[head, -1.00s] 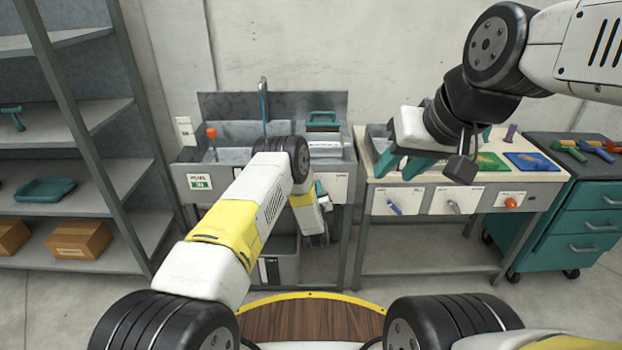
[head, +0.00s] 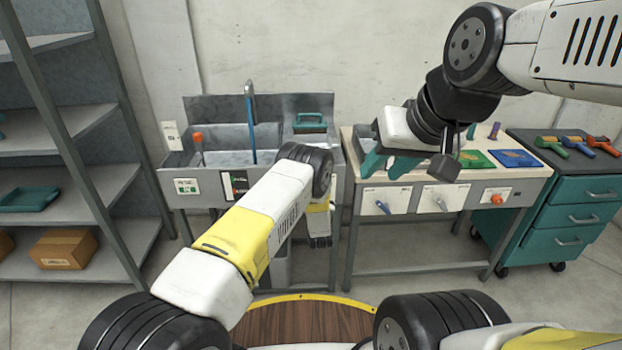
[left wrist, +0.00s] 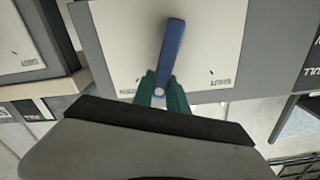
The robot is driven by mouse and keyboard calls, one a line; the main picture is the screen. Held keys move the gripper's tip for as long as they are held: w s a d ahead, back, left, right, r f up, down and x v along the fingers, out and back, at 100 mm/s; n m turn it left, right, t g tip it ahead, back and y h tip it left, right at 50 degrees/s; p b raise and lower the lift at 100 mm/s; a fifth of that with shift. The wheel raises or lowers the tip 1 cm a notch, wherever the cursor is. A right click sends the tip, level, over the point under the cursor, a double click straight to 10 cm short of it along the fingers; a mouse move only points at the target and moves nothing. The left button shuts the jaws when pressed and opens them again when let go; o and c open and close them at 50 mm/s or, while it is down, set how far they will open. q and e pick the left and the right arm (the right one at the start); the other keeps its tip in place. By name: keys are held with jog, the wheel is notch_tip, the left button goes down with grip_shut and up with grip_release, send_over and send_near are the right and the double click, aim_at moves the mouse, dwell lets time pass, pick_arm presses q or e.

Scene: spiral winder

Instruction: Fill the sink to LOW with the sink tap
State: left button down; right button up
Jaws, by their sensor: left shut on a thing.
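The grey sink (head: 190,160) stands at the back wall, with a tall tap spout (head: 249,90) over it. A blue vertical strip (head: 252,135) runs down from the spout into the basin; I cannot tell if it is pipe or water. In the left wrist view, the teal fingers of my left gripper (left wrist: 161,92) are shut on a blue lever (left wrist: 171,48) on a white panel. The head view hides this grip behind my arm. My right gripper (head: 388,164) is open and empty.
A workbench (head: 475,178) with green and blue trays stands right of the sink, beneath my right gripper. A teal drawer cabinet (head: 570,215) is farther right. Grey shelves (head: 55,155) stand at left. A teal caddy (head: 309,122) sits at the sink's right side.

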pick_arm(q)
jog(key=shift+f, duration=0.15)
dwell(0.3)
jog(key=c, duration=1.3)
grip_release()
jog(key=shift+s, duration=3.95)
